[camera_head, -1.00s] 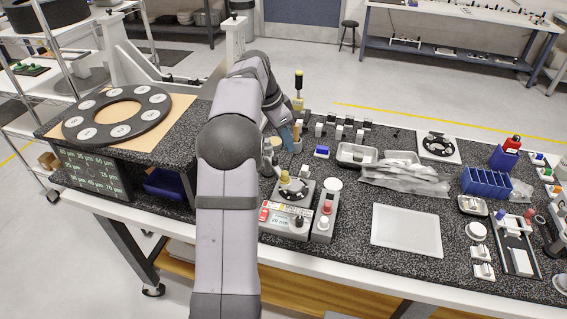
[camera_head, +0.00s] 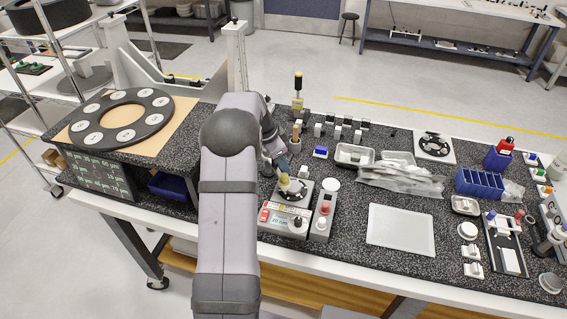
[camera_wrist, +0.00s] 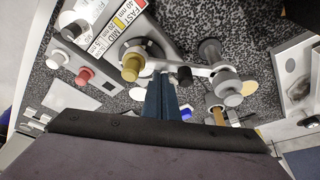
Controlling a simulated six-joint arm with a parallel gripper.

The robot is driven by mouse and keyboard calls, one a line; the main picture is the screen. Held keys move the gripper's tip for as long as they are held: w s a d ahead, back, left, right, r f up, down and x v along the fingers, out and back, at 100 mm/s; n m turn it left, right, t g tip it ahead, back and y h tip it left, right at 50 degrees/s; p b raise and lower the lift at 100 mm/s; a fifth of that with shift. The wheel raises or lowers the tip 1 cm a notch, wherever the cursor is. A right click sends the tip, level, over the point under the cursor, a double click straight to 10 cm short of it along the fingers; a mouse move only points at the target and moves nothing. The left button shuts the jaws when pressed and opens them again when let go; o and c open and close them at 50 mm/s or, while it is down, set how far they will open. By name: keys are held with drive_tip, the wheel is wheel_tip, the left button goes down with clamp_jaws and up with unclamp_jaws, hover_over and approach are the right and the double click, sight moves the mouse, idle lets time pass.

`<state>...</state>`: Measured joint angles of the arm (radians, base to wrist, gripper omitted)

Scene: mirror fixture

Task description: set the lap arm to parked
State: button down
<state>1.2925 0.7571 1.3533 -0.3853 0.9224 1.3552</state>
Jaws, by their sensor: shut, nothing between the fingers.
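The lapping machine (camera_head: 287,220) stands on the bench, with red and yellow labels on its front and a dark plate on top. In the wrist view the pale lap arm (camera_wrist: 195,70) runs from a grey round post (camera_wrist: 226,84) towards the plate, where a brass knob (camera_wrist: 131,66) stands. The brass knob (camera_head: 284,181) also shows in the head view. My gripper (camera_wrist: 165,78) is shut and empty, its blue fingers close beside the lap arm between knob and post. I cannot tell whether they touch it. My arm partly hides the machine in the head view.
A control box with red and white buttons (camera_head: 323,213) adjoins the machine. A yellow-topped tool (camera_head: 298,91) and a wooden-handled item stand behind. A pale tray (camera_head: 400,231) lies to the right. Clear speckled bench lies between the box and the tray.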

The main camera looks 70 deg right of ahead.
sight(274, 169)
drive_tip(key=shift+w+a, duration=0.15)
idle(0.3)
drive_tip(key=shift+w+a+f+m+b, duration=0.15)
drive_tip(key=shift+w+a+m+b, duration=0.4)
drive_tip(key=shift+m+b, duration=0.6)
drive_tip(key=shift+w+a+m+g+y+b, duration=0.35)
drive_tip(key=shift+w+m+y, duration=0.2)
drive_tip(key=shift+m, duration=0.2)
drive_tip(key=shift+w+a+m+y, duration=0.15)
drive_tip(key=shift+w+a+m, duration=0.05)
drive_tip(key=shift+w+m, duration=0.4)
drive_tip(key=shift+w+a+m+y, duration=0.15)
drive_tip(key=shift+w+a+m, duration=0.1)
drive_tip(key=shift+w+m, duration=0.35)
drive_tip(key=shift+w+a+m+y, duration=0.2)
drive_tip(key=shift+w+m, duration=0.3)
drive_tip(key=shift+w, duration=0.2)
